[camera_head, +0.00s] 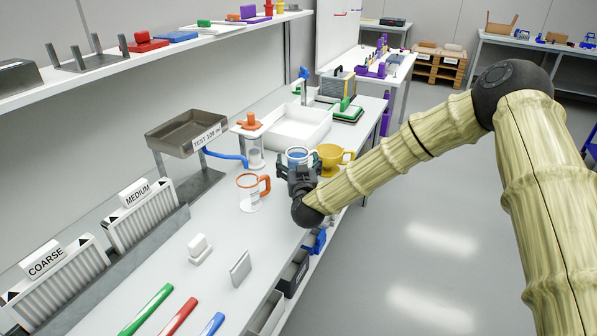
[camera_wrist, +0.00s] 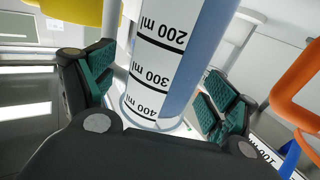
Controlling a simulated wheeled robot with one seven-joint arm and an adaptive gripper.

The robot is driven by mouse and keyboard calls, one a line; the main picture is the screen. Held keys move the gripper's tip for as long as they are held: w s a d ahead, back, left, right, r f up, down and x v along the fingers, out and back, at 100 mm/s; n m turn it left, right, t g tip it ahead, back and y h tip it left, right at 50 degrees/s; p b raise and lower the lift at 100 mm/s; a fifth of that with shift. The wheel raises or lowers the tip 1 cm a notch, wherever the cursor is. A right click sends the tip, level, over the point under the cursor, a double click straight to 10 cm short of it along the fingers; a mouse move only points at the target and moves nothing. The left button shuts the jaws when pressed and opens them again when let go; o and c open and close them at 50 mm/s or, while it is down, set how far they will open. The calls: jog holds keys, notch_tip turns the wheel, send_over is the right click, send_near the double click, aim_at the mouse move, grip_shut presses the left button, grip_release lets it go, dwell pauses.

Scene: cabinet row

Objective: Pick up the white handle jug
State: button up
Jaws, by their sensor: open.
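The white handle jug (camera_wrist: 155,65) stands between my open fingers in the wrist view, with black 200, 300 and 400 ml marks on a white strip and a bluish wall or content. In the head view the jug (camera_head: 298,155) shows a pale rim and blue inside; my gripper hides its lower part. My gripper (camera_head: 299,172) is at its near side. In the wrist view my gripper (camera_wrist: 160,92) has teal pads on both sides of the jug, with gaps visible, so it is not closed on it. The handle is mostly hidden.
An orange-handled jug (camera_head: 250,191) stands close on the left, its handle near my right finger in the wrist view.

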jog(key=c, duration=1.5)
jog(key=shift+r, duration=0.15)
